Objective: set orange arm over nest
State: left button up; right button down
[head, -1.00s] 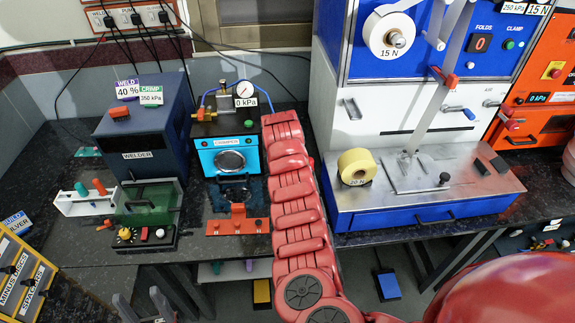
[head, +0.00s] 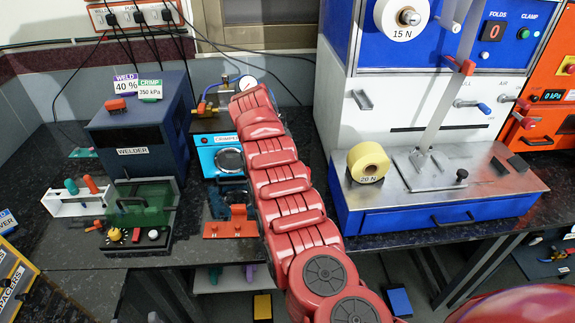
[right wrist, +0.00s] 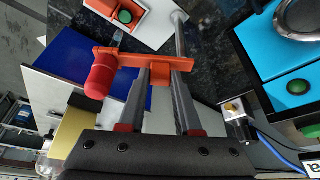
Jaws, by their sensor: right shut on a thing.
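I cannot make out the nest clearly. My left gripper is in neither view.
A blue welder (head: 135,130) stands left of the crimper. An orange bracket (head: 230,228) sits on the dark counter in front of the crimper. Right of my arm stands a white and blue machine with a yellow spool (head: 368,162) on its metal deck.

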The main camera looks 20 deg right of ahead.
dwell(0.3)
jog(key=c, duration=0.6)
grip_release()
jog(key=shift+a+r, duration=0.1)
jog(key=p+v, duration=0.2)
jog(key=v, duration=1.5)
jog(key=shift+p, duration=0.35)
